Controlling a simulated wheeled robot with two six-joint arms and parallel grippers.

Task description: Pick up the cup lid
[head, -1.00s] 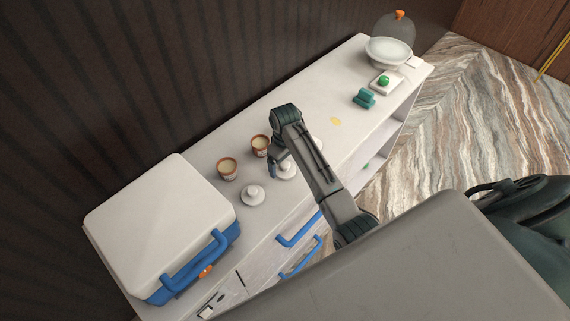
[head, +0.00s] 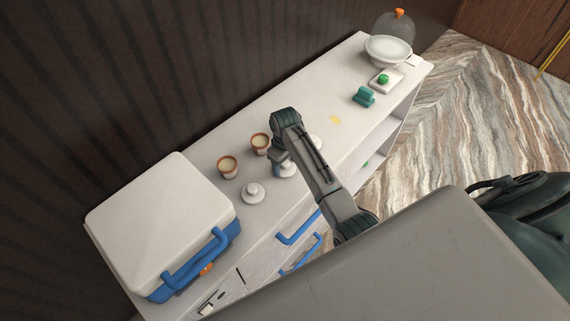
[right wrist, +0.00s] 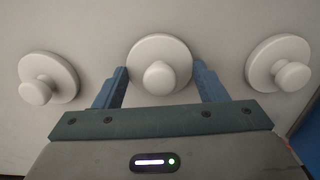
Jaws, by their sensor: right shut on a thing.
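Three white round lids with knobs stand in a row on the white counter. The middle cup lid (head: 286,171) is partly hidden by my right arm in the head view. In the right wrist view this lid (right wrist: 159,62) sits between the two blue fingers of my right gripper (right wrist: 160,88), which is shut on it. The lid still looks level with the counter. Another lid (head: 253,193) is to its left, and a third (head: 317,143) is half behind my arm. My left gripper is not in view.
Two brown cups (head: 228,167) (head: 261,144) with pale filling stand behind the lids. A white and blue cool box (head: 160,225) is at the left. A teal object (head: 363,97), a green-topped item (head: 384,79) and a white bowl (head: 388,50) are at the far right.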

